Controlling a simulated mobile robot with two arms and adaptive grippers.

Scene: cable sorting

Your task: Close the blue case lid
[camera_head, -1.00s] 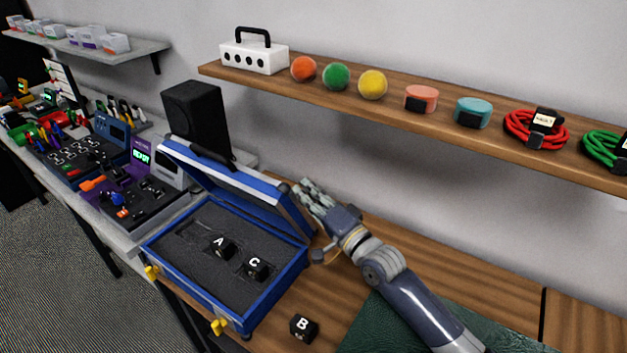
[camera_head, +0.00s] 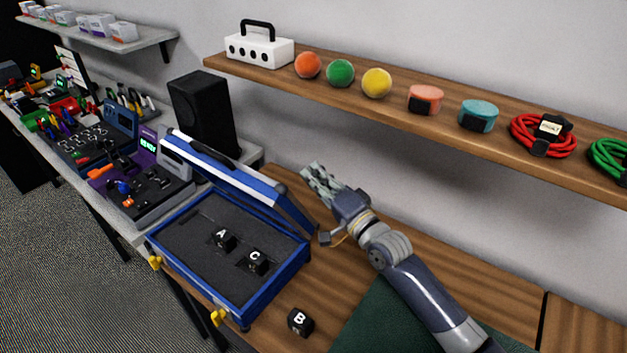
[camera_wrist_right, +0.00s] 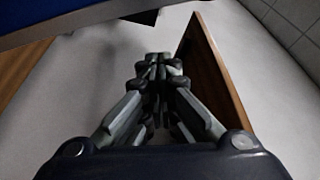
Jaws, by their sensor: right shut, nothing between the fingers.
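The blue case (camera_head: 262,300) stands open on the wooden table, with dark foam inside. Its lid (camera_head: 250,183) is raised and leans over the back of the case. Black blocks A (camera_head: 223,238) and C (camera_head: 255,262) sit in the foam. Block B (camera_head: 300,322) lies on the table in front of the case. My right gripper (camera_head: 318,178) is shut and empty, behind and to the right of the lid. The shut right gripper (camera_wrist_right: 157,75) also shows in the right wrist view, with the blue lid edge (camera_wrist_right: 60,25) at upper left. My left gripper is not in view.
A wooden shelf (camera_head: 390,108) with balls, tape rolls and coiled cables runs along the wall above my right arm. A black speaker (camera_head: 203,112) stands behind the case. A green mat (camera_head: 375,318) lies at the front right.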

